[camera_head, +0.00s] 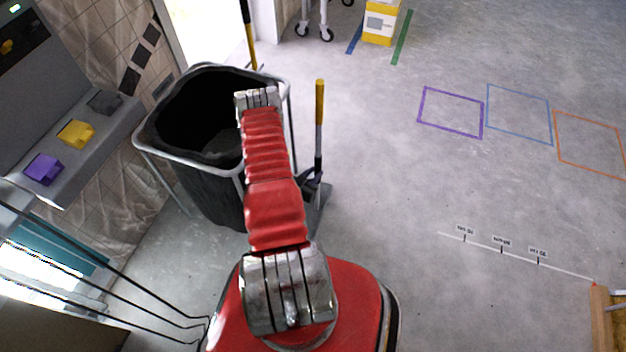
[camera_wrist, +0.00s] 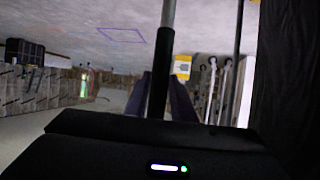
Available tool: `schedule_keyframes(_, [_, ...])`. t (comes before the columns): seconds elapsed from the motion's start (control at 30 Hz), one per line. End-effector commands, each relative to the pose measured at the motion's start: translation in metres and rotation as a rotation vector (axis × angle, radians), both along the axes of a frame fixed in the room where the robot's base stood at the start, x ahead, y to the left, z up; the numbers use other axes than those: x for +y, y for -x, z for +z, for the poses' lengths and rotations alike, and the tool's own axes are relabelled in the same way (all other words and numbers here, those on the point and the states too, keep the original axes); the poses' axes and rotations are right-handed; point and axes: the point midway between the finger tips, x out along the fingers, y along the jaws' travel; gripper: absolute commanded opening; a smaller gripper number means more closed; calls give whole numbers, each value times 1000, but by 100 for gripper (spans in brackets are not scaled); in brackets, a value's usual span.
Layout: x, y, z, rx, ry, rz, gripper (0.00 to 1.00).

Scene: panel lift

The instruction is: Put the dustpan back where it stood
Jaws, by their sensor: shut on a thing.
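The long-handled dustpan (camera_head: 319,105) stands upright just right of the black bin in the head view, with a yellow upper grip and a dark pan near the floor. Its lower end is partly hidden by my red arm. In the wrist view, which is upside down, its pole (camera_wrist: 168,12) runs between the fingers of my gripper (camera_wrist: 160,95). My gripper is shut on this pole, around a black section. Whether the pan touches the floor I cannot tell.
The black bin (camera_head: 215,190) stands close left of the dustpan. Another yellow-and-black pole (camera_head: 250,40) stands behind it. Purple (camera_head: 450,112), blue and orange floor outlines are at right, with clear floor between.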

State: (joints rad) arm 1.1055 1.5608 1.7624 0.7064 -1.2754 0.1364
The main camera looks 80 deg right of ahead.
Motion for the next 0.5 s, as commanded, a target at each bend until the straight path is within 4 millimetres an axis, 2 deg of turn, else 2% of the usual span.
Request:
schedule_keyframes(0.37, [-1,0,-2,-1,3,-1,0])
schedule_keyframes(0.5, [-1,0,-9,0,3,0,0])
